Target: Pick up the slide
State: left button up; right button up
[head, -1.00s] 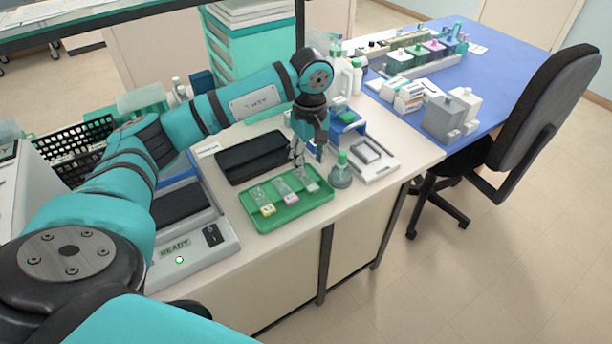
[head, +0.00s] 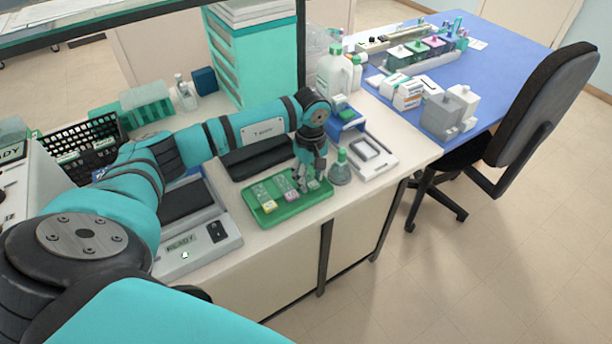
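A green tray (head: 288,212) lies on the white bench and holds small glass slides. One slide with a yellow label (head: 268,204) is on its left, and one with a pink label (head: 291,195) is in the middle. A third slide (head: 314,185) lies at the right end, partly hidden by my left gripper. My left gripper (head: 308,184) points down at the tray's right end, with its fingertips low by that slide. The fingers are too small to tell whether they are open or touch the slide. My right gripper is not in view.
A green-capped flask (head: 340,170) stands just right of the gripper. A white device (head: 367,153) lies beyond it. A dark case (head: 240,165) lies behind the tray, partly under my arm. A grey unit reading READY (head: 200,245) is to the left.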

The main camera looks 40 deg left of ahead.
pick_arm(q)
grip_shut()
jog(key=shift+r, duration=0.15)
